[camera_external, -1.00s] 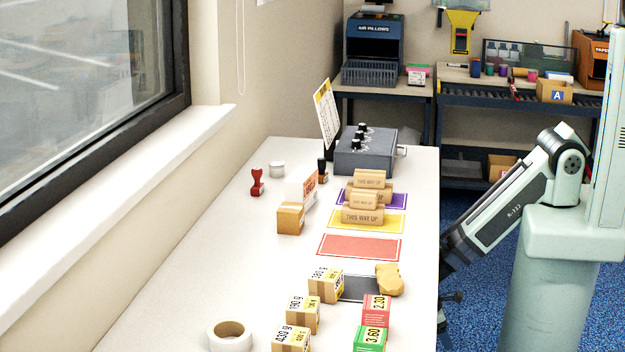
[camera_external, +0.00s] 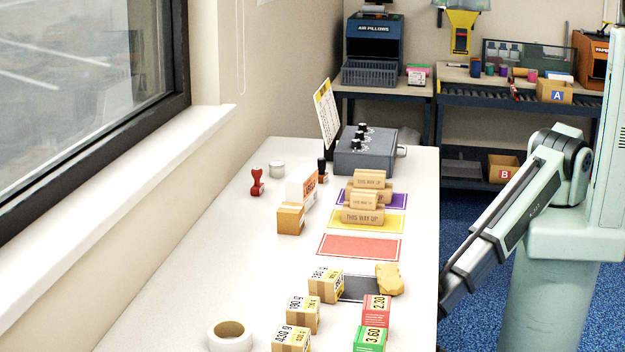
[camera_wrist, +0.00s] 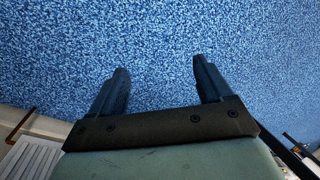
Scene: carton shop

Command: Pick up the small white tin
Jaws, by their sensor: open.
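The small white tin (camera_external: 277,170) stands at the far left of the white table, between the red stamp and the grey control box. In the wrist view my gripper (camera_wrist: 160,85) is open and empty, with its two dark fingers apart over blue carpet. In the external view the arm hangs past the table's right edge, and the gripper itself is out of sight low behind that edge. It is far from the tin. The tin does not show in the wrist view.
The white table (camera_external: 200,260) holds a red stamp (camera_external: 257,182), a black stamp (camera_external: 322,170), a grey control box (camera_external: 365,155), several small cartons, a tape roll (camera_external: 230,336) and coloured mats such as the red one (camera_external: 359,246). The table's left side is mostly clear.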

